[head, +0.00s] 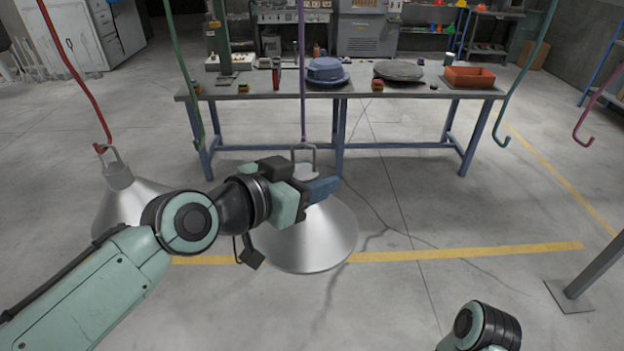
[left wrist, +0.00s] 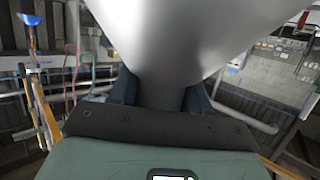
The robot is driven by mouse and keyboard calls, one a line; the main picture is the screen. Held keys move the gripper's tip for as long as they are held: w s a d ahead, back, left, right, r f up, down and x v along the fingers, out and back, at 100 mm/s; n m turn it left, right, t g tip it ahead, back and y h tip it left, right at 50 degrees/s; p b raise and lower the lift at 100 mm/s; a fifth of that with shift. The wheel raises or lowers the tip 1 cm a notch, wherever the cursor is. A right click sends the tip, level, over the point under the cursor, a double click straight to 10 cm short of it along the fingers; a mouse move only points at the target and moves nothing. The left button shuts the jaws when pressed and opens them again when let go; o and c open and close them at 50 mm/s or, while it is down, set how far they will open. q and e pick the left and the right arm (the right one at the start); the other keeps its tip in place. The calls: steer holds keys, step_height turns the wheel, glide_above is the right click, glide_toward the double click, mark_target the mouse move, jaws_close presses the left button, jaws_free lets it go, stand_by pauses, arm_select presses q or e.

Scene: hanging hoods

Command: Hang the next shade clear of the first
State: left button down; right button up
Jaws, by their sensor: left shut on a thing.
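The first shade (head: 128,203), a silvery cone with a wire loop, hangs on the red hook (head: 100,145) at the left. My left gripper (head: 318,190) is shut on the neck of a second silvery shade (head: 318,240), cone down and upright. The neck also shows between the fingers in the left wrist view (left wrist: 160,95). This shade's wire loop (head: 304,147) is at the lower end of the purple hook (head: 302,80); I cannot tell whether it is hooked on. The two shades are apart, with my left arm partly covering both. My right gripper is out of view.
A green hook (head: 197,140) hangs between the shades. A teal hook (head: 500,138) and a magenta hook (head: 583,138) hang empty at the right. A workbench (head: 430,92) stands behind.

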arm_select(q)
steer(key=shift+w+r, duration=0.1)
steer(key=shift+w, duration=0.15)
steer(key=shift+w, duration=1)
steer(key=shift+w, duration=0.15)
steer(key=shift+w, duration=1.35)
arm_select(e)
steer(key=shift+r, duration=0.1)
arm_select(q)
steer(key=shift+f+b, duration=1.15)
steer(key=shift+f, duration=0.25)
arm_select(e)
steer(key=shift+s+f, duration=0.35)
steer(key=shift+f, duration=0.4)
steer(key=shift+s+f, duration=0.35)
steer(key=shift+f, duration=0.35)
arm_select(q)
steer(key=shift+c, duration=2.2)
jaws_free()
